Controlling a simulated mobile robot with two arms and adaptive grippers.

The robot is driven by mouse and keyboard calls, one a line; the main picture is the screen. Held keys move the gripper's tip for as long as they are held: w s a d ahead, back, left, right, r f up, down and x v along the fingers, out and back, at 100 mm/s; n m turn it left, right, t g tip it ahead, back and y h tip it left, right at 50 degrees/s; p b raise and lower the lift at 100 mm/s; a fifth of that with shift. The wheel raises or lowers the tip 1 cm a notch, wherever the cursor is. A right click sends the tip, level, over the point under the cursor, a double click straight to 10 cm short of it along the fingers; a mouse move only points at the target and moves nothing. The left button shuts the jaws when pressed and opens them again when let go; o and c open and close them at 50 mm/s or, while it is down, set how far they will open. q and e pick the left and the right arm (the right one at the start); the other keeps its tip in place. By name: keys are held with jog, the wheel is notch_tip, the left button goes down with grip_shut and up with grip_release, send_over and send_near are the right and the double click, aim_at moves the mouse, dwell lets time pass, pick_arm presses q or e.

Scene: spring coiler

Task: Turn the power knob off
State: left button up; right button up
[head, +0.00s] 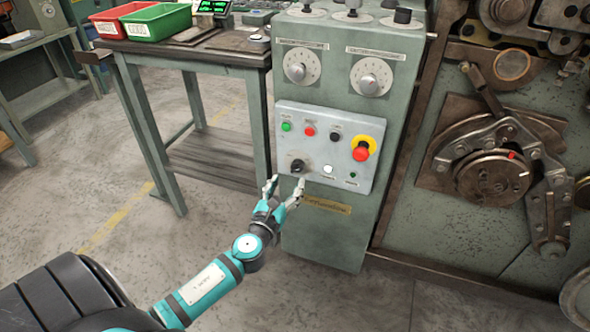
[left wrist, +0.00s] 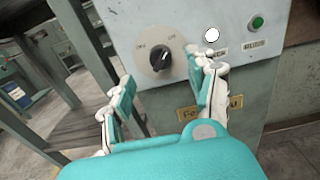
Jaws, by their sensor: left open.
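The power knob (head: 297,166) is a black rotary knob at the lower left of the grey control panel (head: 345,147). In the left wrist view the knob (left wrist: 161,58) sits on a round grey dial plate with small lettering at its upper left and upper right. Its pointer appears tilted from upright. My left gripper (head: 283,182) is open and empty, just below the knob. In the left wrist view the fingers (left wrist: 166,88) are spread, with the knob beyond and between their tips, apparently not touched. My right gripper is not seen.
The panel also carries a red emergency stop (head: 361,152) on yellow, a green button (head: 286,127), a red button (head: 309,132) and a white lamp (head: 327,169). A table with a red bin (head: 115,22) and a green bin (head: 157,20) stands left. Coiler machinery (head: 488,177) stands right.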

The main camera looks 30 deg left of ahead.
aim_at(295, 170)
pick_arm(q)
jog(key=x, duration=0.7)
jog(key=shift+b, duration=0.3)
jog(key=shift+s, duration=0.1)
jog(key=c, duration=1.1)
